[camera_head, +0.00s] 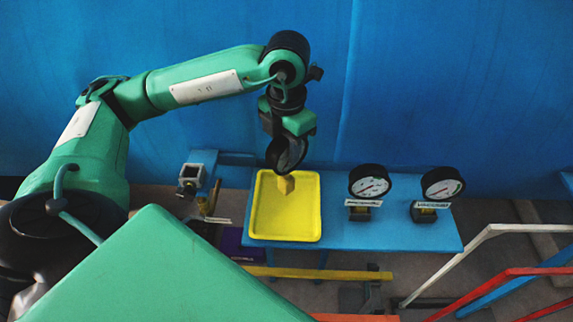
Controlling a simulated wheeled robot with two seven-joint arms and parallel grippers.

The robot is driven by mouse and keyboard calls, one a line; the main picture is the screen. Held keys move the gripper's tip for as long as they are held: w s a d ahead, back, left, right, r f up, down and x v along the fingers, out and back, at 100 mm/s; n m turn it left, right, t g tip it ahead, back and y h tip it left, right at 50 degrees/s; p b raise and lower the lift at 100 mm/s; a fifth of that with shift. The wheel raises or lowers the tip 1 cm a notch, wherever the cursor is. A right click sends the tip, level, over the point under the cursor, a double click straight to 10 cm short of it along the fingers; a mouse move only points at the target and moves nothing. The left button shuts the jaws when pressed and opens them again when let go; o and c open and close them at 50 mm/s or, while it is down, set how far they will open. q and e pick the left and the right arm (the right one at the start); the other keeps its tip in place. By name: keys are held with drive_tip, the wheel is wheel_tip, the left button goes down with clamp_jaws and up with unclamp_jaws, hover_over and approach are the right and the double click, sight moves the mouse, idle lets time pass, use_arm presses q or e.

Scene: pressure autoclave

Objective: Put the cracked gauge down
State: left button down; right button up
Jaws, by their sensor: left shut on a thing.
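My left gripper (285,138) points down and is shut on a round black-rimmed gauge (288,155). The gauge face is turned partly aside, and I cannot make out any crack. Its brass stem (286,185) points down over the yellow tray (311,220). I cannot tell whether the stem touches the tray or hangs just above it. The tray shows nothing else in it and lies on the blue table (385,235). My right gripper is not in view.
Two gauges with white dials, the middle one (369,183) and the right one labelled VACUUM (442,185), stand right of the tray. A grey square fitting (192,174) is at the left. White (480,238) and red (500,280) rails are at lower right. A blue wall stands behind.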

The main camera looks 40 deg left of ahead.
sight(287, 169)
use_arm(q)
wheel_tip(287, 169, down, 3)
drive_tip(key=shift+r, duration=0.1)
wheel_tip(287, 169, down, 3)
drive_tip(key=shift+f+p, duration=0.15)
drive_tip(key=shift+p, duration=0.45)
drive_tip(key=shift+f, duration=0.45)
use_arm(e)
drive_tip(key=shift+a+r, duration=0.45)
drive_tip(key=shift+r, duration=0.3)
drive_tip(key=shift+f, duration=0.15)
use_arm(q)
drive_tip(key=shift+f+b, duration=0.2)
drive_tip(key=shift+b, duration=0.1)
drive_tip(key=c, duration=1)
unclamp_jaws()
drive_tip(key=shift+r, duration=0.1)
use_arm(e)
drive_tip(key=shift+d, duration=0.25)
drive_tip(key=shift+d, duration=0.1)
